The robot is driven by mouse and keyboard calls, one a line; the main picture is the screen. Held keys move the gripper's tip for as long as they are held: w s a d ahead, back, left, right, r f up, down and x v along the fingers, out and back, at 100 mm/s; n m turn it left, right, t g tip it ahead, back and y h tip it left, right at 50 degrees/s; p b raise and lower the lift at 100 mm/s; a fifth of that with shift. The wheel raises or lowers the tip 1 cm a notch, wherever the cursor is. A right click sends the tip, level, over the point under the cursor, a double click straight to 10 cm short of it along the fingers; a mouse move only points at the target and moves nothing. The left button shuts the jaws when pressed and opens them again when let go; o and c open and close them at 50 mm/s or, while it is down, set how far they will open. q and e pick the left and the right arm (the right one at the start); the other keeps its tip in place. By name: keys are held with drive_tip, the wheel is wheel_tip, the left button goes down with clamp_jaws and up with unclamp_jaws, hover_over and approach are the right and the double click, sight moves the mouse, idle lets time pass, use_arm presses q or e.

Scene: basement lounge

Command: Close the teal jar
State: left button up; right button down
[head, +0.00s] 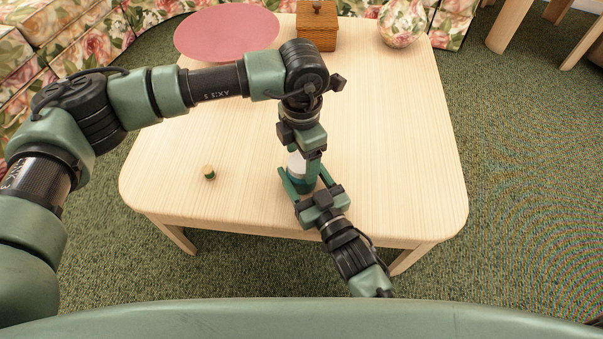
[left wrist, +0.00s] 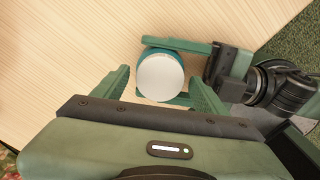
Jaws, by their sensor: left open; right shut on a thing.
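The teal jar (head: 296,184) stands on the light wooden table near its front edge, mostly hidden by my grippers. A round white lid (left wrist: 160,78) is at its top, with a teal edge of the jar (left wrist: 152,52) showing behind it in the left wrist view. Whether the lid is fully seated cannot be told. My right gripper (head: 303,184) is shut around the jar's body from the front right. My left gripper (left wrist: 161,88) points down above the jar, open, with one finger on either side of the white lid and apart from it.
A small green and tan cylinder (head: 208,172) stands on the table (head: 230,215) to the left. A pink plate (head: 228,33), a wooden box (head: 317,25) and a floral vase (head: 401,22) are at the back. The table's right side is clear.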

use_arm(q)
drive_tip(key=c, duration=1.5)
drive_tip(key=o, duration=1.6)
drive_tip(key=shift+o, duration=0.2)
wheel_tip(320, 180, up, 12)
use_arm(e)
drive_tip(key=shift+c, duration=1.3)
unclamp_jaws()
drive_tip(key=shift+s, duration=0.1)
drive_tip(key=p+v, duration=0.2)
drive_tip(key=v, duration=0.5)
drive_tip(key=shift+s+d, duration=0.15)
drive_tip(key=shift+s, duration=0.15)
use_arm(q)
wheel_tip(320, 180, up, 2)
drive_tip(key=shift+r, duration=0.25)
